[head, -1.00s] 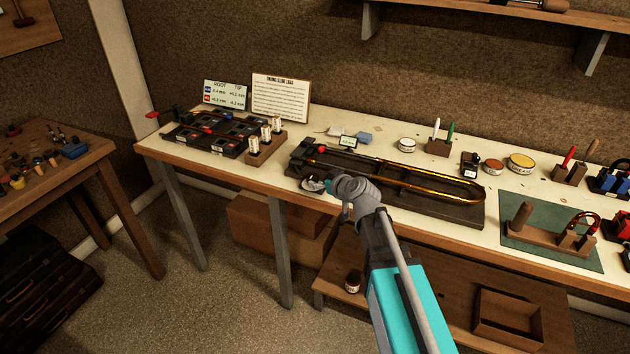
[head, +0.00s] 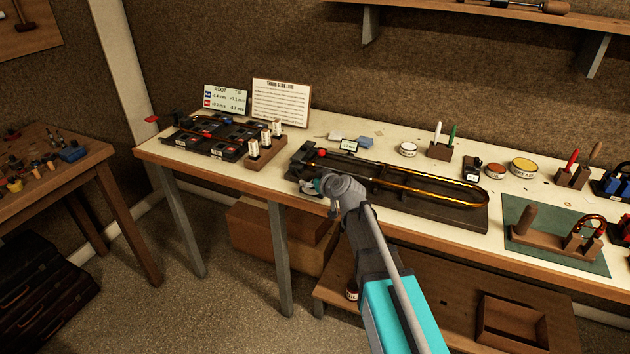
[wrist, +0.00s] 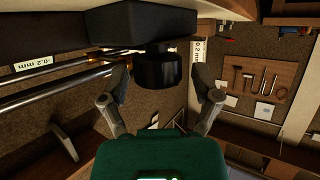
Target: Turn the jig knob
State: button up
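The jig (head: 462,216) is a long dark block on the workbench with a curved brass slide (head: 462,186) lying along it. In the wrist view the jig's dark body (wrist: 40,28) crosses the top left. A round black knob (wrist: 157,70) sticks out below it in the upper middle. My gripper (wrist: 166,84) is open, with one finger on each side of the knob and a visible gap at the right finger. I cannot tell whether the left finger touches. In the head view my gripper (head: 314,185) is at the jig's left front end and hides the knob.
Tins and a green mat (head: 518,208) are to the right. The floor before the bench is open.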

jog(key=c, duration=0.9)
jog(key=shift+o, duration=0.2)
jog(key=shift+d, duration=0.2)
jog(key=shift+a, duration=0.3)
jog(key=shift+m+t+h, duration=0.6)
jog(key=shift+m+h, duration=0.85)
jog(key=shift+h, duration=0.15)
jog(key=shift+m+t+h, duration=0.6)
jog(key=shift+m+h, duration=0.85)
jog(key=shift+h, duration=0.15)
jog(key=shift+m+h, duration=1.3)
jog(key=shift+h, duration=0.2)
jog(key=shift+m+g+h, duration=0.3)
jog(key=shift+m+h, duration=0.8)
jog(key=shift+d+m+h, duration=0.1)
jog(key=shift+m+h, duration=0.4)
jog(key=shift+h, duration=0.2)
jog(key=shift+s+g, duration=0.1)
jog(key=shift+g, duration=0.2)
